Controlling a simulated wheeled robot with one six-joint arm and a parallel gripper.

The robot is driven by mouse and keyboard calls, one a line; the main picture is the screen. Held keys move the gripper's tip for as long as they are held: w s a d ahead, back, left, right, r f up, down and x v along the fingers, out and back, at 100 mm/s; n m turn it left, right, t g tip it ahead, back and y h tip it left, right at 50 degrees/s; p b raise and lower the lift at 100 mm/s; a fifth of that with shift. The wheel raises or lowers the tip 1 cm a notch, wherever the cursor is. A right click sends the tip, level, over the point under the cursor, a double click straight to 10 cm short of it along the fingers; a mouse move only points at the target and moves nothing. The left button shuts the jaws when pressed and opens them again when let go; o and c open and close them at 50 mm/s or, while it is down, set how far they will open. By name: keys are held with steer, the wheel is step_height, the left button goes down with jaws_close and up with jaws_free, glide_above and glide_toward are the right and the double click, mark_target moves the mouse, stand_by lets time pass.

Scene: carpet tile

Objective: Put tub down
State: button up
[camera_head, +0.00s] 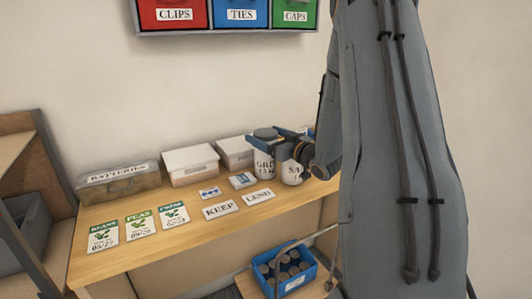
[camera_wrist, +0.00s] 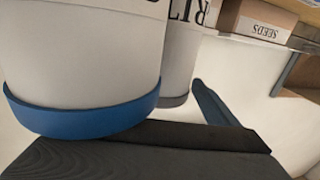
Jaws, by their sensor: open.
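The white tub lettered "SA" (camera_head: 292,175) stands upright at the right end of the wooden bench, its top hidden by my gripper (camera_head: 285,143). A white tub lettered "GRI" (camera_head: 264,167), with a grey lid, stands just left of it. The wrist view is upside down. There a near tub (camera_wrist: 85,55) with a blue lid fills the left, and the lettered tub with the grey lid (camera_wrist: 180,60) is behind it. My gripper is open at lid height. One blue finger (camera_wrist: 215,105) shows beside the tubs. I cannot tell whether it touches either lid.
On the bench (camera_head: 115,255) are a batteries box (camera_head: 120,185), white boxes (camera_head: 190,163), seed packets (camera_head: 138,223) and KEEP (camera_head: 220,210) and LEND (camera_head: 258,198) cards. A blue crate of cans (camera_head: 295,284) is below. Coloured bins (camera_head: 240,15) hang above.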

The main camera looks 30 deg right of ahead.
steer(key=shift+w, duration=0.15)
steer(key=c, duration=2.1)
steer(key=shift+r, duration=0.15)
jaws_close()
steer(key=shift+r, duration=0.1)
